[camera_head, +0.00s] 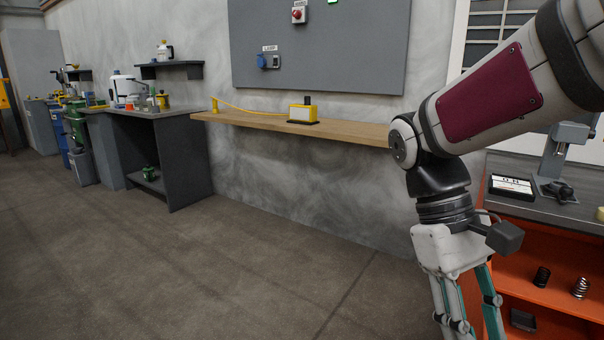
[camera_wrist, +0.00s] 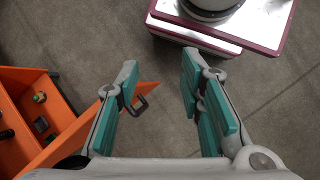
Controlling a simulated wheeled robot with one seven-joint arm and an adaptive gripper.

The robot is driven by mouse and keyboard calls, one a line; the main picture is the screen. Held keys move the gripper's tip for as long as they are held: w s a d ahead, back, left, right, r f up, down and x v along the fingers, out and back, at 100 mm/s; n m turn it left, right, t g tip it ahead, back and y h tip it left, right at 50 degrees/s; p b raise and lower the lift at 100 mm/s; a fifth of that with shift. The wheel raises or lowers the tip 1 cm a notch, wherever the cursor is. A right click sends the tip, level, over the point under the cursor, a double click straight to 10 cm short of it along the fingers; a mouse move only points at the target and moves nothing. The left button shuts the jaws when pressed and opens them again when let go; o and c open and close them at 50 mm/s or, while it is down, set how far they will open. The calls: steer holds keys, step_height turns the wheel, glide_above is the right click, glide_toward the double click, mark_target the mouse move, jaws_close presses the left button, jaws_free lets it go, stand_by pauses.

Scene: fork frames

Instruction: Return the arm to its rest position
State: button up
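My arm comes in from the upper right of the head view and bends down at the elbow. My gripper (camera_head: 466,318) hangs below it, pointing at the floor, with its fingertips cut off by the bottom edge. In the wrist view my gripper (camera_wrist: 158,82) shows two teal-padded fingers standing well apart. Nothing is held between them; bare floor shows in the gap. The gripper is in front of the orange workbench in the head view.
The orange workbench (camera_head: 551,290) stands close at the right; its orange edge (camera_wrist: 80,130) passes near the left finger in the wrist view. A wooden wall shelf (camera_head: 340,129) holds a yellow box (camera_head: 301,114). Open floor (camera_head: 220,270) lies to the left.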

steer(key=s+a+f+m+t+y, duration=0.1)
steer(key=s+m+t+y, duration=0.15)
steer(key=s, duration=0.45)
steer(key=s+a+f+m+t+y, duration=0.1)
steer(key=s+t, duration=0.2)
steer(key=s, duration=0.4)
step_height(320, 180, up, 31)
steer(key=t+p, duration=0.4)
steer(key=p, duration=2.4)
steer(key=shift+d+f, duration=0.15)
steer(key=shift+d, duration=0.15)
steer(key=shift+h, duration=0.35)
